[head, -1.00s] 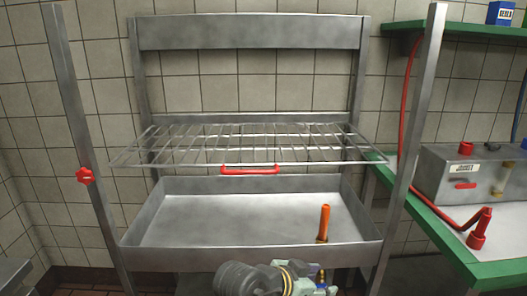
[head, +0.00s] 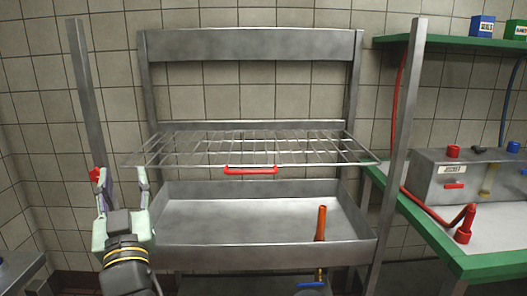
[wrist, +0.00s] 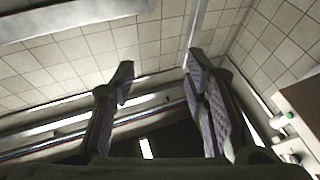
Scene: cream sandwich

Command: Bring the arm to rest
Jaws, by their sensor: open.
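My gripper (head: 122,182) is at the lower left of the head view, pointing up, with its two fingers spread apart and nothing between them. It stands in front of the left post of the metal rack and partly covers the red knob (head: 95,174) there. The wrist view also shows the gripper (wrist: 163,85) with its fingers apart and empty, and tiled wall beyond.
A metal rack holds a wire shelf (head: 200,150) with a red handle (head: 250,170) above a deep metal tray (head: 270,252). A green-edged bench (head: 430,232) with a metal box (head: 470,178) is at right.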

